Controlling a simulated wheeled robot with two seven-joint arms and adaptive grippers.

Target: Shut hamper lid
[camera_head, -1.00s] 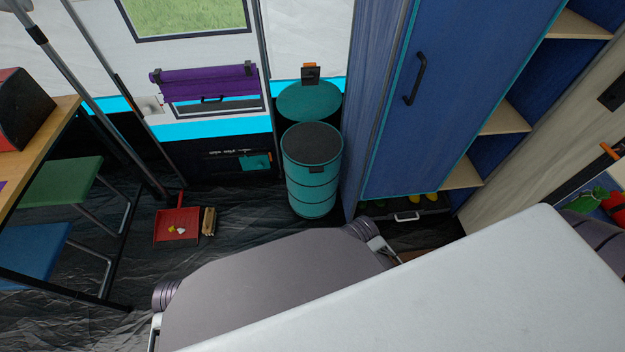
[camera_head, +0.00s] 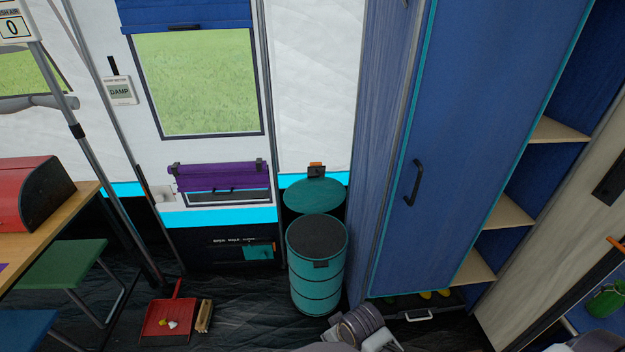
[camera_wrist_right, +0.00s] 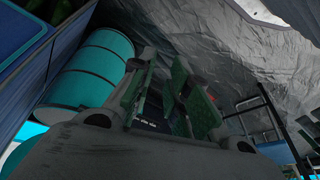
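The hamper is a teal drum with dark bands (camera_head: 317,283), upright on the floor between the tent wall and the blue cupboard. Its top face is a dark grey disc; I cannot tell whether this is its mouth or an inner cover. A round teal lid (camera_head: 313,194) stands raised behind it, against the wall. In the right wrist view the drum (camera_wrist_right: 97,62) shows tilted at upper left. My right gripper (camera_wrist_right: 163,98) has its green-padded fingers apart with nothing between them, beside the drum and not visibly touching it. My left gripper is not in view.
The blue cupboard (camera_head: 470,130) stands close on the hamper's right. A red dustpan (camera_head: 168,318) and a brush (camera_head: 204,316) lie on the floor to its left. A table (camera_head: 70,210) and stools are farther left. An orange-topped clip (camera_head: 316,169) is on the wall above the lid.

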